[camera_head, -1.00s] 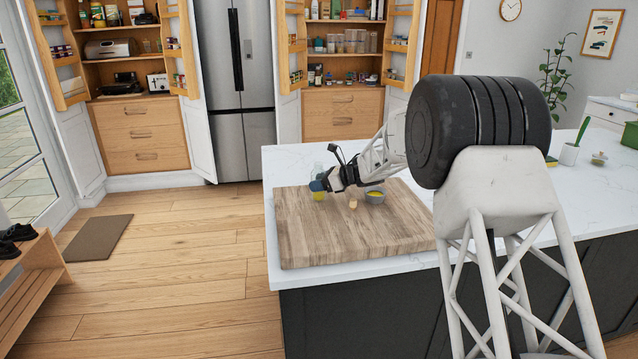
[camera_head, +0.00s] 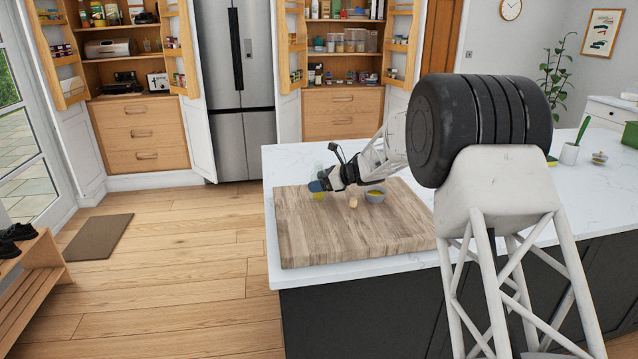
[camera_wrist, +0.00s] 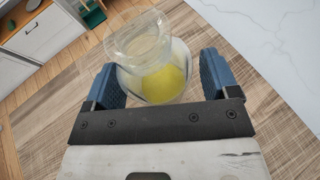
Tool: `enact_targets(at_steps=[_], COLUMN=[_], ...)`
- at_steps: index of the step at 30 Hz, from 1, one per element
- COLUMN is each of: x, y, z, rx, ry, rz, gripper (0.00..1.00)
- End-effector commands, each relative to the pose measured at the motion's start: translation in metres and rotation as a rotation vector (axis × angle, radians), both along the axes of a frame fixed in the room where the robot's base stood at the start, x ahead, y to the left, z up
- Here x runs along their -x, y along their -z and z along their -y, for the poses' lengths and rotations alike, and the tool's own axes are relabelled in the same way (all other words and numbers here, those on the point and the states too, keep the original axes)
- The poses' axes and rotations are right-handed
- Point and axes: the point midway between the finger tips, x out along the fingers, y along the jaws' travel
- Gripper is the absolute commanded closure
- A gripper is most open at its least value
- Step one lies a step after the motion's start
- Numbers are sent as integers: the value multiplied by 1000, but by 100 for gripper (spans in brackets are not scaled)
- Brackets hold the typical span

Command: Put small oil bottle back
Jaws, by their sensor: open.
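The small oil bottle (camera_wrist: 158,75) is clear glass with yellow oil low inside. In the wrist view it stands between the two blue fingers of my gripper (camera_wrist: 160,80), with a visible gap to the finger on its right. My gripper is open around it. In the head view my gripper (camera_head: 317,186) is low over the left part of the wooden board (camera_head: 340,240). The bottle's yellow oil (camera_head: 318,196) shows just below the fingers, and the rest of it is partly hidden by them.
A small grey bowl with yellow contents (camera_head: 376,195) and a small wooden item (camera_head: 353,202) stand on the board, right of my gripper. The front of the board is clear. Open pantry racks with bottles and jars (camera_head: 345,42) stand against the back wall, beyond the floor.

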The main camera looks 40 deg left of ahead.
Motion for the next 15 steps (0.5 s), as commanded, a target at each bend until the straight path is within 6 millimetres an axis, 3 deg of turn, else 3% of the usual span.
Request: enact_targets(at_steps=[8,15], x=[-8,-17], y=[-10,-26], z=[25,60], rx=[0,0], ry=[2,3], rz=[0,1], gripper=[19,19])
